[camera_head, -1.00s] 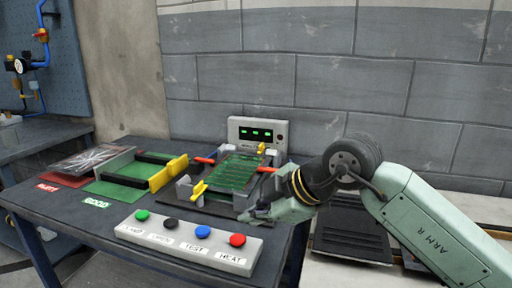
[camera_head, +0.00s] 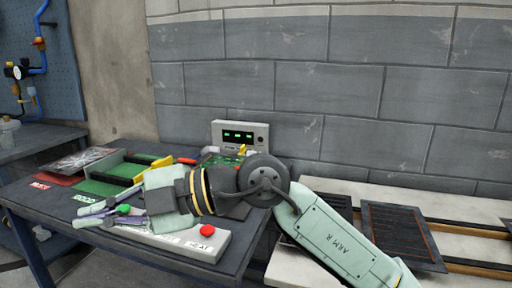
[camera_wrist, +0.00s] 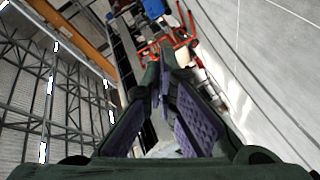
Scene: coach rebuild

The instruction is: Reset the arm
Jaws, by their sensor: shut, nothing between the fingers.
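My arm (camera_head: 345,242) reaches in from the lower right of the head view and bends at a dark round joint. My gripper (camera_head: 98,217) points left above the front of the dark table, over the left part of the white button box (camera_head: 215,243). It is shut and empty. In the wrist view the fingers (camera_wrist: 160,75) come together at their tips, with purple pads on their inner sides. No object shows between them. The green button (camera_head: 123,209) shows by the fingers, and the red button (camera_head: 207,230) shows right of the wrist. The other buttons are hidden behind my gripper.
Behind the arm stand a grey unit with a green display (camera_head: 240,135) and a partly hidden green circuit board (camera_head: 222,160). Dark panels (camera_head: 398,232) lie on a pale bench at right.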

